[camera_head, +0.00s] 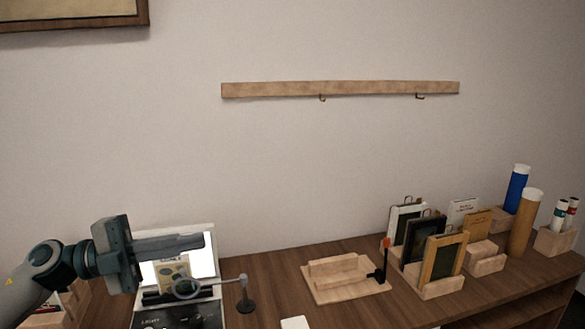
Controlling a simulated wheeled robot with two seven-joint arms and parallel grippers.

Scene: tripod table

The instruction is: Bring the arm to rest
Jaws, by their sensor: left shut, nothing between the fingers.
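My left gripper (203,241) comes in from the left, level above the table. Its fingers are together with nothing between them, pointing right in front of a lit white panel (207,264). The panel belongs to a device with a dark front on the table's left part. A card or booklet stands against the panel, partly hidden by a round lens (187,287) on a small dark stand (245,297). My right gripper is not in view.
Wooden stands with framed pictures (443,260) fill the table's right side, beside a blue tube (516,190) and a tan tube (524,222). A wooden block tray (345,291) sits mid-table. A rail with two hooks (340,89) is on the wall.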

